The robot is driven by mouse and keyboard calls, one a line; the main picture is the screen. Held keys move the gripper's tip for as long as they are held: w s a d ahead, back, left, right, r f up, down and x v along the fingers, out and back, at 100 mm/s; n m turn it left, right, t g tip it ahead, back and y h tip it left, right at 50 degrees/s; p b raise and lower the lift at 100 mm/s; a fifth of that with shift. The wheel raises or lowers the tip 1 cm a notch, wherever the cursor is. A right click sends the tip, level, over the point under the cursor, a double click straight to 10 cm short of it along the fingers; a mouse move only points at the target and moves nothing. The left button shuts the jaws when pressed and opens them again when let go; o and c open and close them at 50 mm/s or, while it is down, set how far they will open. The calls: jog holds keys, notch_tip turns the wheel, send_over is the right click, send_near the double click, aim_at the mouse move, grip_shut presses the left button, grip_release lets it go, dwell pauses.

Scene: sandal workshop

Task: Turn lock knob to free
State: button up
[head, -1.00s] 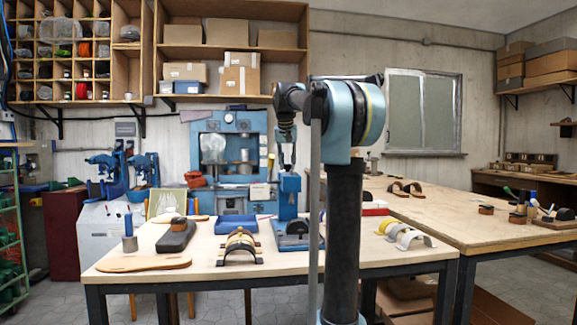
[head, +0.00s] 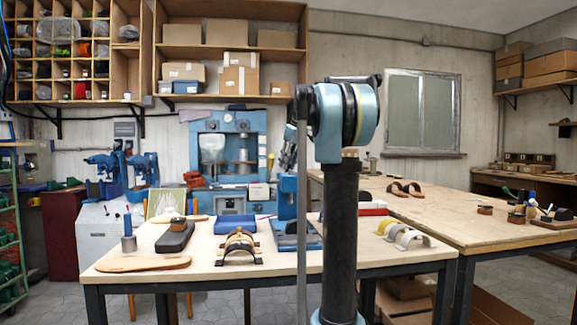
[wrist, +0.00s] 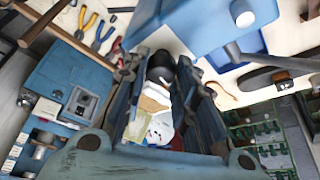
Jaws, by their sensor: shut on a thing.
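A small blue press (head: 287,210) stands on the near bench, partly hidden behind my arm in the head view. Its blue body (wrist: 205,22) seems to fill the upper part of the wrist view, very close. My gripper (wrist: 160,70) is shut on a dark rounded piece, which looks like the lock knob (wrist: 160,60), between its fingertips. Most of the knob is hidden by the fingers, so its turn angle cannot be told. In the head view, only a bit of my gripper shows behind my arm, above the press.
On the bench (head: 220,268) lie a wooden sole (head: 143,264), a black block (head: 176,237), a blue tray (head: 242,224) and curved strap forms (head: 240,246). A larger blue machine (head: 228,160) stands behind. A dark bar (wrist: 275,62) sticks out close by in the wrist view.

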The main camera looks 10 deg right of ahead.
jog(key=shift+d+n+g, duration=0.15)
jog(key=shift+n+g, duration=0.15)
jog(key=shift+n, duration=0.5)
jog(key=o, duration=1)
jog(key=shift+o, duration=0.2)
jog(key=v, duration=1.2)
jog(key=shift+d, duration=0.2)
jog(key=shift+w+f, duration=0.1)
jog(key=shift+f, duration=0.05)
